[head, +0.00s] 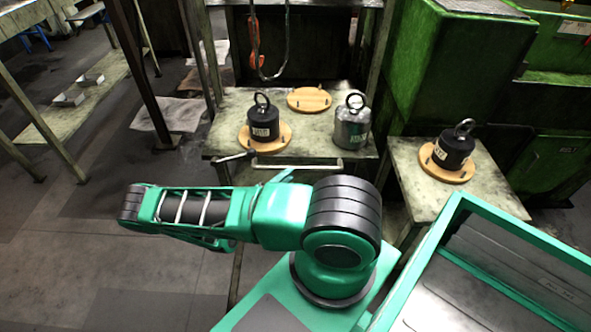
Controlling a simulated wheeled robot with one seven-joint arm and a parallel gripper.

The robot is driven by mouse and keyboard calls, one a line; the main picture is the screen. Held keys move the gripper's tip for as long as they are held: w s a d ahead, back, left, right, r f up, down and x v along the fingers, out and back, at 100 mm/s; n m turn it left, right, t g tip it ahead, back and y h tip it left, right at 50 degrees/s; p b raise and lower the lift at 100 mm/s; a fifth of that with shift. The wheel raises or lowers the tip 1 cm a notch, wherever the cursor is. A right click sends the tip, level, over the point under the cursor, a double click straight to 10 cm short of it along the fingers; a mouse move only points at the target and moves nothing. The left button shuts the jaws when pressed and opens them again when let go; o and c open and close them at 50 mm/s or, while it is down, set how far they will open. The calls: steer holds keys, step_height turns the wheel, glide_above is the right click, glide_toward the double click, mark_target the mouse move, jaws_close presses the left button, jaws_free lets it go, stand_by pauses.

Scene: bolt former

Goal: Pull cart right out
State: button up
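A worn metal cart or table (225,110) stands in the middle, with a pale horizontal bar (300,164) along its front edge. A smaller metal cart or table (407,165) stands to its right, against the green machine. I cannot tell from this view which one is the right cart, and wheels are not clearly visible. My green arm crosses in front of the middle cart and hides its lower part. My gripper cannot be made out, so its hold on anything is not shown.
A black weight (263,122), a silver weight (351,125) and a bare wooden disc (309,99) are on the middle top. Another black weight (453,148) sits on the right top. Green machinery (440,65) stands behind right. A rack (70,110) stands left; floor (85,255) is open at front left.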

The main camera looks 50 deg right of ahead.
mark_target(296, 169)
steer(key=shift+s+d+r, duration=0.15)
steer(key=shift+d+r, duration=0.05)
steer(key=shift+d, duration=1.2)
steer(key=shift+s+d+r, duration=0.1)
steer(key=shift+d+r, duration=0.1)
steer(key=shift+d, duration=1.15)
jaws_close()
